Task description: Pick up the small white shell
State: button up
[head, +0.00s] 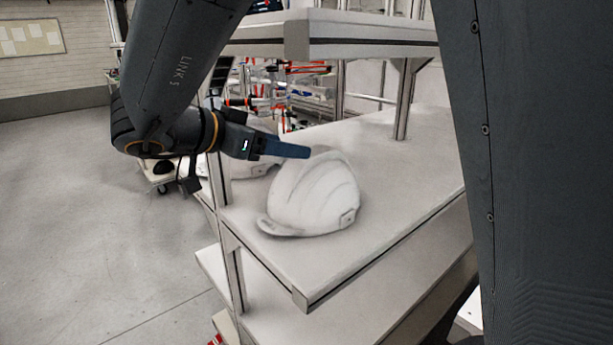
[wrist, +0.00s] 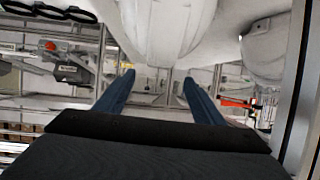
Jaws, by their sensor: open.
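A white helmet shell (head: 312,197) with raised ribs and a brim sits on the white shelf, near its front left corner. It also shows at the top middle of the wrist view (wrist: 170,30). A second white shell (head: 252,167) sits behind it to the left, partly hidden by my gripper; it shows at the upper right of the wrist view (wrist: 266,48). I cannot tell for sure which is smaller. My gripper (head: 303,152) points right, by the upper part of the front shell. In the wrist view its two blue fingers (wrist: 158,84) are apart with nothing between them.
The shelf (head: 410,165) is bare right of the shells. An upper shelf board (head: 365,30) hangs above, carried by metal posts (head: 405,100). A post (wrist: 296,85) stands close on the right in the wrist view. Racks with red and blue items are behind.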

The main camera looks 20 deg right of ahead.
aim_at(313, 151)
jog(key=shift+w+d+f, duration=0.15)
jog(key=shift+w+d, duration=0.05)
jog(key=shift+d, duration=0.1)
jog(key=shift+g, duration=0.3)
jog(key=p+x, duration=0.1)
jog(key=x, duration=0.6)
grip_shut()
